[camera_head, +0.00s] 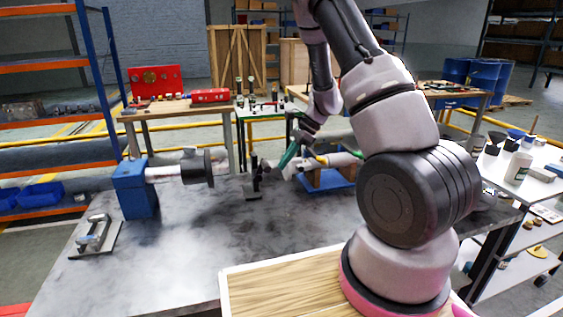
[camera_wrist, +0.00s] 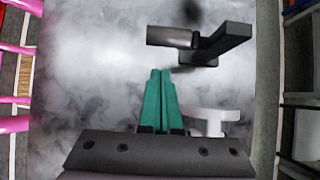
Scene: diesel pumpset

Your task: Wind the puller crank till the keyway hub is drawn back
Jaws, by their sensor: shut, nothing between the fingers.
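The puller crank shows in the wrist view as a dark arm (camera_wrist: 228,44) with a grey cylindrical handle (camera_wrist: 172,37). In the head view it is a small dark shape (camera_head: 256,177) in the middle of the bench. A dark round hub (camera_head: 207,168) sits on a pale shaft held by a blue block (camera_head: 132,189) at the left; I cannot make out a keyway. My gripper (camera_head: 281,166) is just right of the crank. Its green fingers (camera_wrist: 161,73) are shut together and empty, below the handle in the wrist picture, with a visible gap.
A small metal fixture (camera_head: 94,235) lies at the bench's left front. The grey bench top (camera_head: 200,240) is clear in front. In the wrist view a white part (camera_wrist: 212,115) is beside the fingers.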

